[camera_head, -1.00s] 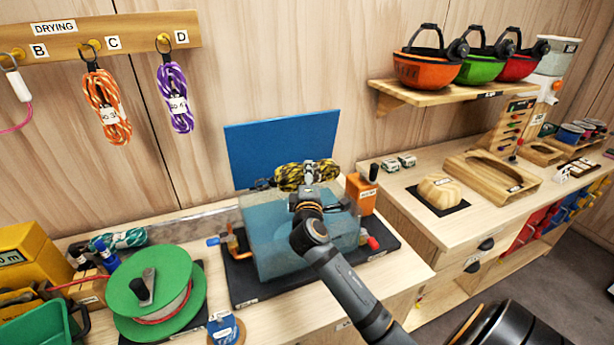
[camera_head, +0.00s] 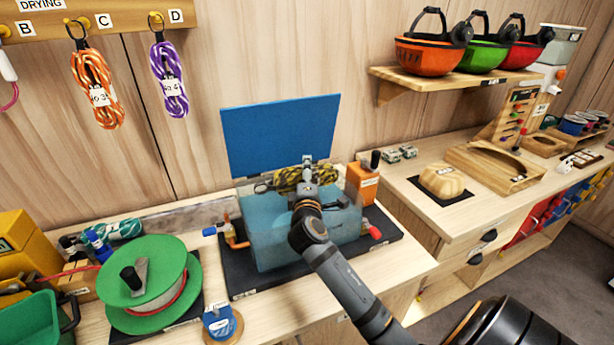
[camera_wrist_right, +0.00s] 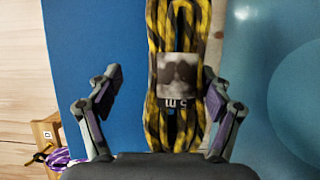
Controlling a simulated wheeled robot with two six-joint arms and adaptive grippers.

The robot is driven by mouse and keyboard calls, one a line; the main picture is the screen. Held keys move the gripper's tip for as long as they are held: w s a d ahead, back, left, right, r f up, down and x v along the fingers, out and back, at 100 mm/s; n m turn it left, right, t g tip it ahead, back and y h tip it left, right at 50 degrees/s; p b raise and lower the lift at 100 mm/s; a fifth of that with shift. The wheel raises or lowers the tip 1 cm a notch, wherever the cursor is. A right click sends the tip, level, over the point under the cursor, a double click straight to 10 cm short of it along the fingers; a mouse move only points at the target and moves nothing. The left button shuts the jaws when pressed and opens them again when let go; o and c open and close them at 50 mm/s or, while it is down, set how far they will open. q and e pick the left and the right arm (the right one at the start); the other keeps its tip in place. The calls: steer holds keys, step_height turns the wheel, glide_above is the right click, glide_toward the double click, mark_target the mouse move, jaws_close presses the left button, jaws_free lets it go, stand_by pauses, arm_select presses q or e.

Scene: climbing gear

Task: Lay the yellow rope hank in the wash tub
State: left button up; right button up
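The yellow and black rope hank (camera_head: 294,180) with a pale label band is at the back of the wash tub (camera_head: 285,240), low beside the raised blue lid (camera_head: 280,130). My right gripper (camera_head: 307,170) reaches over the tub to the hank. In the right wrist view the hank (camera_wrist_right: 174,120) lies between the spread fingers of the right gripper (camera_wrist_right: 160,95). A clear gap shows at the left finger; the right finger overlaps the hank's edge. I cannot tell whether the hank rests on the tub bottom. My left gripper is out of view.
A green reel (camera_head: 150,285) and a blue tape roll (camera_head: 222,325) stand left of the tub. An orange box (camera_head: 362,185) stands at its right. Orange (camera_head: 97,90) and purple (camera_head: 170,80) hanks hang on the rack. Helmets sit on the right shelf (camera_head: 455,75).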

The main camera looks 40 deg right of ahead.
step_height(320, 180, up, 10)
steer(key=shift+r, duration=0.1)
stand_by(0.4)
stand_by(0.8)
